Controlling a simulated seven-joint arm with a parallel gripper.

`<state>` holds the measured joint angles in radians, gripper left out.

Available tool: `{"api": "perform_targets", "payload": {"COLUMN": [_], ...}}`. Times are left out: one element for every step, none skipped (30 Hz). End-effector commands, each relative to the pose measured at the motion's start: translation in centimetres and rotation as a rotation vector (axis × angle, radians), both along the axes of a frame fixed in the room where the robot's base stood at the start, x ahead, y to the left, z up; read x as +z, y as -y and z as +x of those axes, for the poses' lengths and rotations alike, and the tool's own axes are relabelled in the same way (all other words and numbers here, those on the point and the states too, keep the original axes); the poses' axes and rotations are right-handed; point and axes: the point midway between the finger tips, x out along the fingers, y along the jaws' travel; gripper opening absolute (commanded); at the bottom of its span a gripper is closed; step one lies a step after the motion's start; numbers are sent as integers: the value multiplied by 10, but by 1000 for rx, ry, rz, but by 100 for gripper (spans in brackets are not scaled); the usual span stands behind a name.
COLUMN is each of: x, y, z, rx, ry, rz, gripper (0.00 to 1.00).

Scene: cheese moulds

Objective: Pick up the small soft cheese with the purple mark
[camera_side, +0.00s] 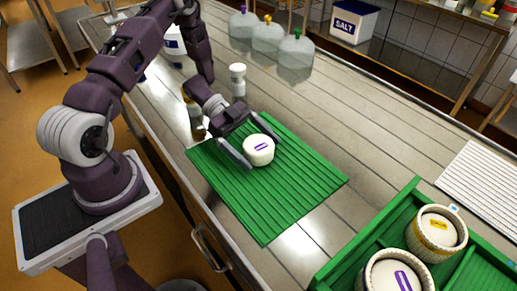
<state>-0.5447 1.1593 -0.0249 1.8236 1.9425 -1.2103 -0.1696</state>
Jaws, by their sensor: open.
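The small soft cheese (258,150) is a white round with a purple mark on its top. It sits on the green ribbed mat (285,195), near the mat's back part. My gripper (250,153) is low over the mat, with its fingers spread open. One finger lies along the left side of the cheese and the other reaches to its far right side. The cheese appears to be between them; I cannot tell whether either finger touches it.
A green crate (345,270) at front right holds a yellow-marked mould (437,231) and a purple-marked mould (397,273). Capped jugs (296,60) and a white bottle (238,81) stand behind. A white ribbed mat (483,185) lies right. The table's middle right is clear.

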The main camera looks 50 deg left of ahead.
Motion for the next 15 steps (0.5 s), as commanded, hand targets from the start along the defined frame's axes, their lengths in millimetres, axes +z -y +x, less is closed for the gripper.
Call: {"api": "perform_targets", "payload": {"x": [-1, -1, -1, -1, -1, -1, -1, -1, -1, -1, -1, -1, -1, -1, -1], "y": [3, 4, 4, 4, 4, 3, 3, 3, 3, 3, 3, 3, 3, 3, 3], "z": [0, 0, 1, 1, 1, 1, 1, 1, 1, 1, 1, 1, 1, 1, 1], "rx": [-1, -1, -1, 0, 0, 0, 0, 0, 0, 0, 0, 0, 0, 0, 0], "ry": [-1, 0, 0, 0, 0, 0, 0, 0, 0, 0, 0, 0, 0, 0, 0], "rz": [0, 0, 0, 0, 1, 1, 1, 1, 1, 1, 1, 1, 1, 1, 1], "gripper": [96, 96, 96, 96, 96, 96, 94, 88, 81, 75, 69, 61, 55, 49, 45]}}
